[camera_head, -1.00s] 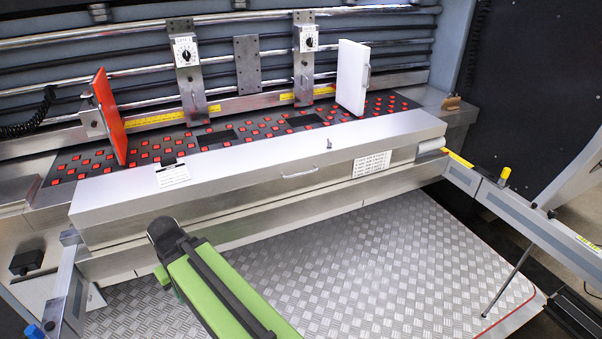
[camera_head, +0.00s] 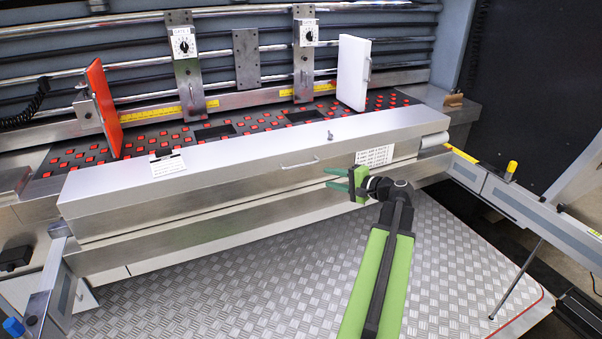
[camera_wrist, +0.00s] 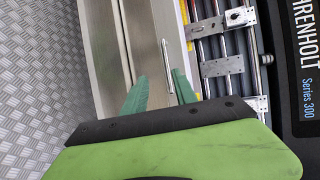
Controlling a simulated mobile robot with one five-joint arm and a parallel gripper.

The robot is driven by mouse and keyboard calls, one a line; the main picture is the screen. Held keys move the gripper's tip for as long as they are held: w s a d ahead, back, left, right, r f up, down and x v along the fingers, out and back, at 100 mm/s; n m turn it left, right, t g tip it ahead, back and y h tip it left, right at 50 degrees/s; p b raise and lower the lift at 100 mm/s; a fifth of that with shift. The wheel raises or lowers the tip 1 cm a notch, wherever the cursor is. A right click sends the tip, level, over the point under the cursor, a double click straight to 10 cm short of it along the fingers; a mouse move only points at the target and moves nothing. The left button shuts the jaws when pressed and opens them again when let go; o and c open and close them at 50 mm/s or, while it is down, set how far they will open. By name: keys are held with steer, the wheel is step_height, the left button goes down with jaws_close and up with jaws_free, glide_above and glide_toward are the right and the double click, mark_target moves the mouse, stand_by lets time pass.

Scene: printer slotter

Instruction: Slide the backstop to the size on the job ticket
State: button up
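A red upright plate (camera_head: 105,108) stands at the left of the dark bed with red squares. A white upright plate (camera_head: 352,72) with a side handle stands at the right. I cannot tell which is the backstop. Two white printed labels are on the steel front bar, one on its top (camera_head: 167,164) and one on its front (camera_head: 374,156); their text is too small to read. My gripper (camera_head: 338,179) is open and empty in front of the bar, below both plates. In the wrist view its green fingers (camera_wrist: 160,92) are apart, with a bar handle (camera_wrist: 167,66) beyond them.
The steel bar (camera_head: 240,150) with a pull handle (camera_head: 300,164) runs across the front of the bed. Two dial units (camera_head: 182,44) (camera_head: 308,34) hang on rails behind. A side rail (camera_head: 520,192) is at right. The tread-plate floor (camera_head: 220,285) is clear.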

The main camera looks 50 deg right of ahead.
mark_target(304, 166)
steer(key=shift+m+t+h, duration=0.3)
steer(key=w+b, duration=0.1)
steer(key=w, duration=0.4)
steer(key=w+d+f+b, duration=0.1)
steer(key=w, duration=0.4)
steer(key=w+f+b, duration=0.1)
steer(key=w, duration=0.4)
steer(key=shift+w+d+f, duration=0.2)
steer(key=shift+w+d, duration=0.05)
jaws_close()
stand_by(0.6)
